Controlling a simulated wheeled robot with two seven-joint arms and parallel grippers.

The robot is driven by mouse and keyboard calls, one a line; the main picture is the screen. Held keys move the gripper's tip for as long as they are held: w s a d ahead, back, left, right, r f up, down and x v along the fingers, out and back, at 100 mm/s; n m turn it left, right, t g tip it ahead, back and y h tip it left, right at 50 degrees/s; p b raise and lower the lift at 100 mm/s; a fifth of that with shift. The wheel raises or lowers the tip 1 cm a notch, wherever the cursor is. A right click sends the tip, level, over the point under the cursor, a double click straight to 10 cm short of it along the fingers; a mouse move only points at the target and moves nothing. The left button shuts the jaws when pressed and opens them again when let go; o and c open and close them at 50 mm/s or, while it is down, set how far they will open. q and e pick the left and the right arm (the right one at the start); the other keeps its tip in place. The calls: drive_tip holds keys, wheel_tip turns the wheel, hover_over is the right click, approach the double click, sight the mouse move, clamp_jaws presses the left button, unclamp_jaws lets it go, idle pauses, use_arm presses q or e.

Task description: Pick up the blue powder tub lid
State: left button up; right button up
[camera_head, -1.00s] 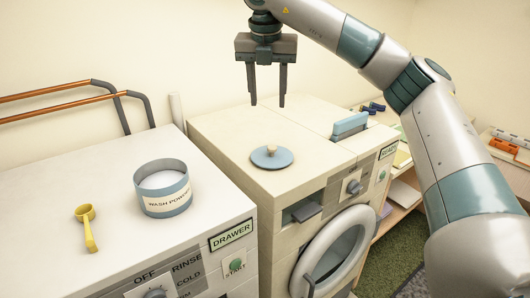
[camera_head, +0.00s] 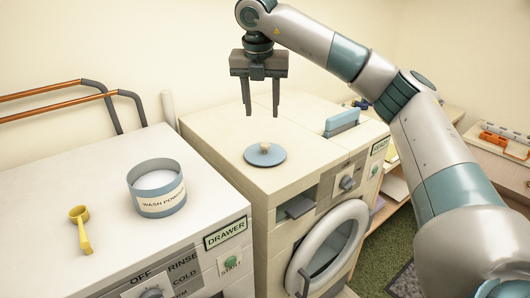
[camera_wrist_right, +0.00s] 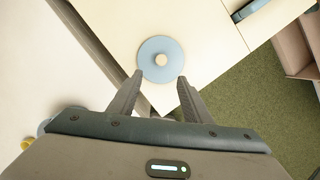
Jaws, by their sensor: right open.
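The blue powder tub lid (camera_head: 265,157) is a flat round disc with a pale knob in its centre. It lies on top of the cream machine in the middle of the head view. My right gripper (camera_head: 262,112) is open and empty, pointing down above the lid. In the right wrist view the lid (camera_wrist_right: 160,59) shows beyond the open fingertips (camera_wrist_right: 160,76), with its knob roughly centred between them; there is a gap to it. The open wash powder tub (camera_head: 157,188) stands on the left machine, full of white powder. My left gripper is not in view.
A yellow scoop (camera_head: 81,228) lies left of the tub. A blue handle-like piece (camera_head: 342,122) rises from the machine top right of the lid. Copper rails (camera_head: 55,112) stand along the back wall at left. The surface around the lid is clear.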

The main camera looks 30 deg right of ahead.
drive_tip(key=p, duration=0.3)
hover_over(265, 144)
drive_tip(key=s+a, duration=0.2)
wheel_tip(265, 144, down, 6)
drive_tip(key=shift+w+d+f, duration=0.2)
drive_tip(key=shift+w+f, duration=0.05)
drive_tip(key=shift+f, duration=0.35)
drive_tip(key=shift+w+d+f+p, duration=0.15)
drive_tip(key=shift+d+f+p, duration=0.15)
drive_tip(key=shift+f+p, duration=0.4)
drive_tip(key=p+x, duration=0.1)
drive_tip(key=x, duration=0.1)
drive_tip(key=shift+d+f+p, duration=0.15)
drive_tip(key=shift+f+p, duration=0.2)
drive_tip(key=shift+p, duration=0.05)
drive_tip(key=shift+w+f, duration=0.15)
drive_tip(key=shift+f, duration=0.35)
